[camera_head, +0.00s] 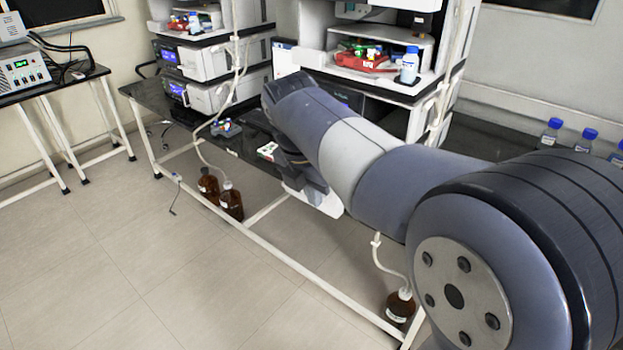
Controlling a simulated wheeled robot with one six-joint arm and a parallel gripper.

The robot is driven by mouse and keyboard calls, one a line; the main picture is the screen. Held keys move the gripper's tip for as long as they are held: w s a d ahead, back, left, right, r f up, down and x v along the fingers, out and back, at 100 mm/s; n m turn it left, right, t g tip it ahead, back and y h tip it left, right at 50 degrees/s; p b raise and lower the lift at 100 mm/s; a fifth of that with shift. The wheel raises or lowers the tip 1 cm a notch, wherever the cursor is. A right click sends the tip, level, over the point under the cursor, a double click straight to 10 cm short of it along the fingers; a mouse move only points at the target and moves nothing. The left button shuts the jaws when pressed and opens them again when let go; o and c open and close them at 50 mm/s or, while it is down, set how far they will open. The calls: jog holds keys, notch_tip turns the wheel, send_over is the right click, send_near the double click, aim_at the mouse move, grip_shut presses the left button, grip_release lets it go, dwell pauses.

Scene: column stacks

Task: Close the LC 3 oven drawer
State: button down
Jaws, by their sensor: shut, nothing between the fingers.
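My arm reaches from the lower right to the front of the right instrument stack (425,88). My gripper's fingers do not show; they are hidden behind or beyond my wrist. The lower part of this stack is mostly covered by my arm, and a dark front with a small lit display shows just above the arm. A white upright panel (286,58) with a blue mark stands at its left side. A second, left stack (203,62) has white modules with lit blue displays. I cannot read any LC number, and I cannot tell which part is the oven drawer.
The stacks stand on a dark-topped bench (150,93) with a white frame. Brown bottles (230,200) stand below it, and another brown bottle (400,306) is at the lower right. Blue-capped bottles (550,133) stand at the right. The floor at left is clear.

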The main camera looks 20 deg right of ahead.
jog(key=w+d+f, duration=0.1)
jog(key=d, duration=0.1)
jog(key=w+d+f, duration=0.1)
jog(key=f, duration=0.1)
jog(key=shift+w+d, duration=0.35)
jog(key=shift+w, duration=0.05)
jog(key=shift+r+p, duration=0.1)
jog(key=shift+p, duration=0.2)
